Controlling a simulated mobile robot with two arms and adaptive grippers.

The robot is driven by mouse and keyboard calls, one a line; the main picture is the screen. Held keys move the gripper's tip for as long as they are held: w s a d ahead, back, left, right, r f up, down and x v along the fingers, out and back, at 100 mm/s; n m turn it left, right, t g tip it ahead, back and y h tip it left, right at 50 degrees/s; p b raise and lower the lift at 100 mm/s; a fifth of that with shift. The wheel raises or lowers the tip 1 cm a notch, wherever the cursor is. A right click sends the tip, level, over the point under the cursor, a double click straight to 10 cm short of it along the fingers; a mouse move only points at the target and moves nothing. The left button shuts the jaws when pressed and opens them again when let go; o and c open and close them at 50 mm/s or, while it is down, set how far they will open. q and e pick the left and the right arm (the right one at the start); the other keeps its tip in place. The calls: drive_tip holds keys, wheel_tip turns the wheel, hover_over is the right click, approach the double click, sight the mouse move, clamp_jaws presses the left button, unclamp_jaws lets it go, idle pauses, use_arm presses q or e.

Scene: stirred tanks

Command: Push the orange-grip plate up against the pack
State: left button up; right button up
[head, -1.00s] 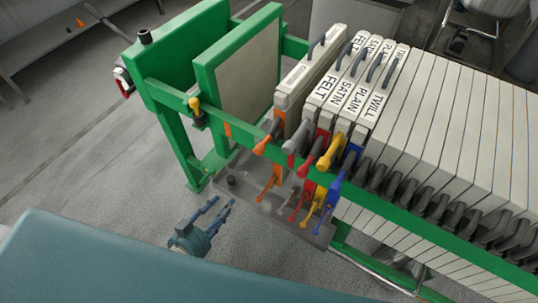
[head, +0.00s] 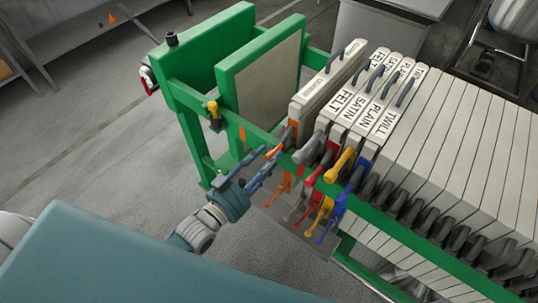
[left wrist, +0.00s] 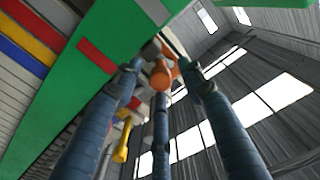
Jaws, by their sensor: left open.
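The orange-grip plate (head: 322,88) is a pale plate with a dark top handle, hanging in the green frame left of the FELT plate. A narrow gap shows between it and the pack (head: 430,125). Its orange grip (head: 275,152) sticks out over the green side rail. My left gripper (head: 268,163) is open at that grip, fingers pointing up and right. In the left wrist view the orange grip (left wrist: 163,74) shows between my fingertips; I cannot tell whether they touch it. My right gripper is not in view.
Grey, red, yellow (head: 340,165) and blue grips crowd the rail just right of my left gripper. The green rail (head: 245,135) runs close behind the fingers. A green-edged press plate (head: 262,80) stands to the left, with a wide gap before the orange-grip plate.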

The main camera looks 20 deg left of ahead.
use_arm(q)
drive_tip(key=shift+w+d, duration=0.15)
drive_tip(key=shift+w, duration=0.35)
drive_tip(key=shift+c, duration=0.2)
clamp_jaws()
drive_tip(key=shift+s+d, duration=0.1)
drive_tip(key=d, duration=0.1)
drive_tip(key=s+d, duration=0.1)
drive_tip(key=d+p, duration=0.1)
drive_tip(key=d, duration=0.1)
drive_tip(key=shift+s+f, duration=0.15)
drive_tip(key=shift+s, duration=0.1)
